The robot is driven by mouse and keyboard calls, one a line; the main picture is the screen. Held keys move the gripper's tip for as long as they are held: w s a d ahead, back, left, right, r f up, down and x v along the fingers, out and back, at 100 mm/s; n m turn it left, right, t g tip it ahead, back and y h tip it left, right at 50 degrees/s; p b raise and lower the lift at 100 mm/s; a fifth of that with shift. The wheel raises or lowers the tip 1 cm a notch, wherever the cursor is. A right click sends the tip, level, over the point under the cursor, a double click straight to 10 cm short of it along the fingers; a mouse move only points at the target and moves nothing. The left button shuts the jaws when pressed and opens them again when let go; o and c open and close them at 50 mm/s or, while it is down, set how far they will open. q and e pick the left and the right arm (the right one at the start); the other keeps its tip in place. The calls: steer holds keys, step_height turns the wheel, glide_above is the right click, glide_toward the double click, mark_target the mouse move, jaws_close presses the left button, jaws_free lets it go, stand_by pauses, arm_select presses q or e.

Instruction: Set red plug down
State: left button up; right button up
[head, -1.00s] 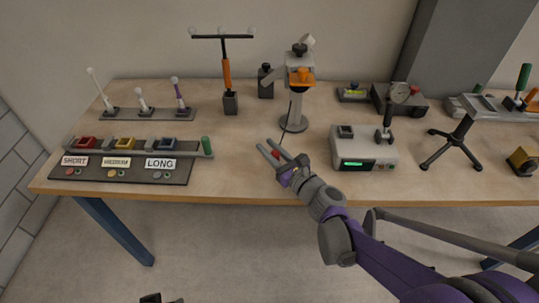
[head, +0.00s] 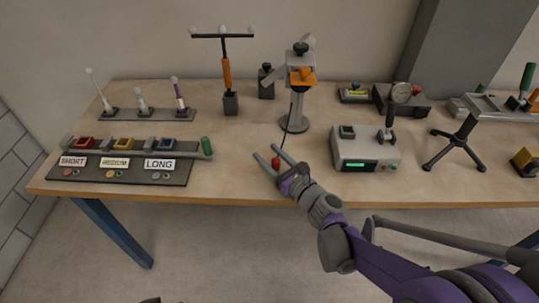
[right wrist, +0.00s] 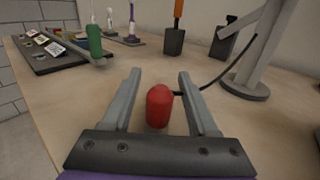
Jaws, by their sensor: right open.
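The red plug (head: 276,163) rests on the wooden table near its front edge, with a black cord running back from it toward the grey stand. In the right wrist view the red plug (right wrist: 159,106) sits between the two fingers, with a gap on each side. My right gripper (head: 269,152) is open around the plug; it also shows in the right wrist view (right wrist: 158,85). My left gripper is not clearly in view.
A grey stand with an orange part (head: 294,122) stands behind the plug. A grey box with a green display (head: 366,150) is to the right. A labelled panel with a green-ended bar (head: 120,175) is to the left. Bare table lies between panel and plug.

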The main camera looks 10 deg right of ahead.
steer(key=shift+s+r, duration=0.1)
steer(key=shift+r, duration=0.15)
steer(key=p+v, duration=0.1)
steer(key=v, duration=1.1)
steer(key=shift+f, duration=0.15)
stand_by(0.6)
